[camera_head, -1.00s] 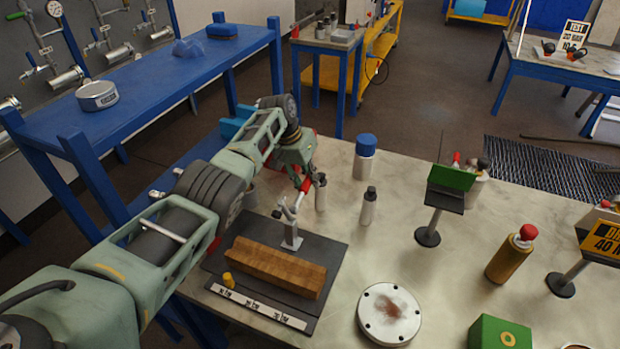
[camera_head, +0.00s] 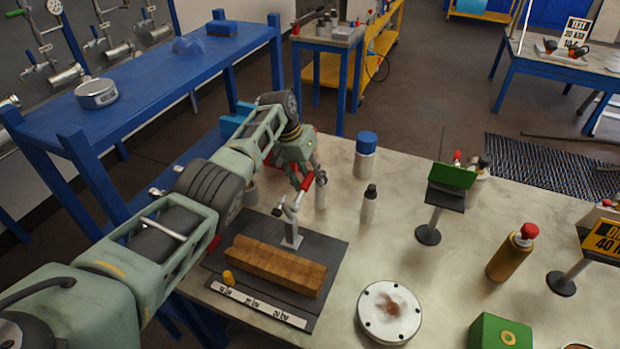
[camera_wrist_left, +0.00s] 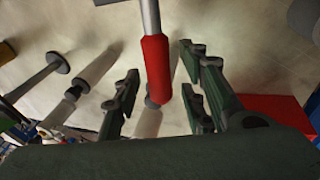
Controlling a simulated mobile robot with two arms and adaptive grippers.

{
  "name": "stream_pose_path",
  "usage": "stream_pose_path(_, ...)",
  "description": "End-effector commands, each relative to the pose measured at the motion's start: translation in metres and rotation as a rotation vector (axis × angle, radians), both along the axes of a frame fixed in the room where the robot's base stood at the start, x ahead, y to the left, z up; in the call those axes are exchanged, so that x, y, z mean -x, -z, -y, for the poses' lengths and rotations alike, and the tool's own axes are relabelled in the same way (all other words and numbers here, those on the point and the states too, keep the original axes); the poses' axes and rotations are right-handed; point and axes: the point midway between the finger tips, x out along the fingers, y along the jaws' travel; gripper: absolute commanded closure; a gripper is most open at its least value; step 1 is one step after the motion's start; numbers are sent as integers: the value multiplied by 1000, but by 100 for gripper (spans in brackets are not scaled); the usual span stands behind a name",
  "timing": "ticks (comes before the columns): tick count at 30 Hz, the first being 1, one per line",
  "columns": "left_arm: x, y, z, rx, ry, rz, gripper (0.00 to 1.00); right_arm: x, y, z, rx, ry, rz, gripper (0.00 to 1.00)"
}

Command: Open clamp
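The clamp (camera_head: 291,229) is a grey metal toggle clamp on a black base plate (camera_head: 330,262), beside a wooden block (camera_head: 275,265). Its lever slants up and ends in a red handle (camera_head: 306,184). My left gripper (camera_head: 305,178) is at the handle in the head view, partly overlapping it. In the left wrist view, the red handle (camera_wrist_left: 155,65) reaches between the spread fingers of my left gripper (camera_wrist_left: 158,105). Gaps show on both sides, so the gripper is open around the handle without gripping it. My right gripper is not in view.
A blue-capped bottle (camera_head: 366,155) and a smaller dark-capped bottle (camera_head: 369,205) stand right of the clamp. A round flange (camera_head: 389,311) lies at the front. A green sign stand (camera_head: 429,235) and a gold cylinder (camera_head: 511,253) stand farther right. Bare tabletop lies between them.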

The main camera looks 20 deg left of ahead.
Motion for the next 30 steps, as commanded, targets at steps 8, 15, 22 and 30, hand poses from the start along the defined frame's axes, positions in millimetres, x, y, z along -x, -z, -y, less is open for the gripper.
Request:
stream_pose_path(8, 5, -43, -13, -2, 0, 7, 62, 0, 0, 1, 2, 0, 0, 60)
stream_pose_path(15, 13, -89, -25, -1, 0, 3, 62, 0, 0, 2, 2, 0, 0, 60)
stream_pose_path(22, 16, -108, -30, 0, 1, 0, 62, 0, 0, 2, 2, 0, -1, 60)
stream_pose_path(30, 17, -109, -30, 0, 0, 0, 62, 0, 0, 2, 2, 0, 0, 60)
